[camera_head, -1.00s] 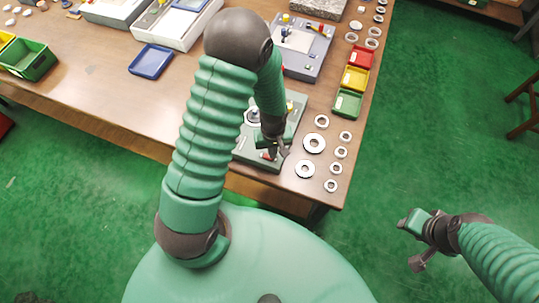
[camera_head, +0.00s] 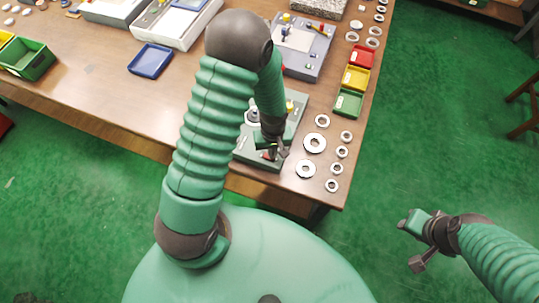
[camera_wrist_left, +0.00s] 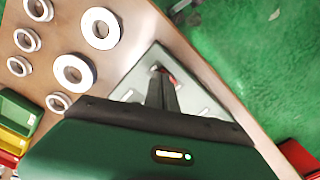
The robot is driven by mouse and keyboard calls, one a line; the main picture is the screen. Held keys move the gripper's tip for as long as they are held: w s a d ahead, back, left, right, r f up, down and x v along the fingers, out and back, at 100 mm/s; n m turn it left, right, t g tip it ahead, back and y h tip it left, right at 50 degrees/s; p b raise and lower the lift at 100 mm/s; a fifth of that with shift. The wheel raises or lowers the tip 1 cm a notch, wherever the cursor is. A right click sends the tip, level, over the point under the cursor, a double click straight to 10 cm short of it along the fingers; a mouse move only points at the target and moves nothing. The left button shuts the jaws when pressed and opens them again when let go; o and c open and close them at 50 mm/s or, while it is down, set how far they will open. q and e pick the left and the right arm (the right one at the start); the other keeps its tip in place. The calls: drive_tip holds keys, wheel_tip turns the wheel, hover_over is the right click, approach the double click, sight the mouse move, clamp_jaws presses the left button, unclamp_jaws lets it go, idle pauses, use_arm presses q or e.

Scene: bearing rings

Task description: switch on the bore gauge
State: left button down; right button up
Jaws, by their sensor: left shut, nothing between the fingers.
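The bore gauge appears to be the grey-green flat device (camera_head: 253,157) near the table's front right corner. My left arm hides part of it. My left gripper (camera_head: 276,153) is shut and empty, pointing down over the device's front end. A small red part, perhaps its switch, shows beside the fingertips. In the left wrist view the device's pale plate (camera_wrist_left: 133,79) lies beyond my left gripper (camera_wrist_left: 161,84), with the red part at the fingertips; I cannot tell whether they touch. My right gripper (camera_head: 410,243) is open and empty, off the table's right side above the green floor.
Several metal rings, one large one (camera_head: 315,143) among them, lie just right of the device. Green (camera_head: 347,103), yellow (camera_head: 355,78) and red (camera_head: 362,57) bins line the right edge. A grey instrument (camera_head: 303,62) stands behind. A blue tray (camera_head: 151,61) lies left, with bare table around it.

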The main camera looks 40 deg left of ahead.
use_arm(q)
drive_tip(key=shift+a+f, duration=0.15)
drive_tip(key=shift+f, duration=0.2)
wheel_tip(320, 180, up, 3)
drive_tip(key=shift+r+p, duration=0.1)
drive_tip(key=shift+p, duration=1.1)
wheel_tip(320, 180, up, 4)
drive_tip(key=p, duration=0.3)
drive_tip(key=s+d+r+m+t+b, duration=0.2)
drive_tip(key=s+d+r+m+b, duration=0.2)
drive_tip(key=r+m+b, duration=0.2)
wheel_tip(320, 180, up, 3)
drive_tip(key=m, duration=0.2)
drive_tip(key=shift+d+m+t, duration=0.2)
drive_tip(key=shift+m+t, duration=0.1)
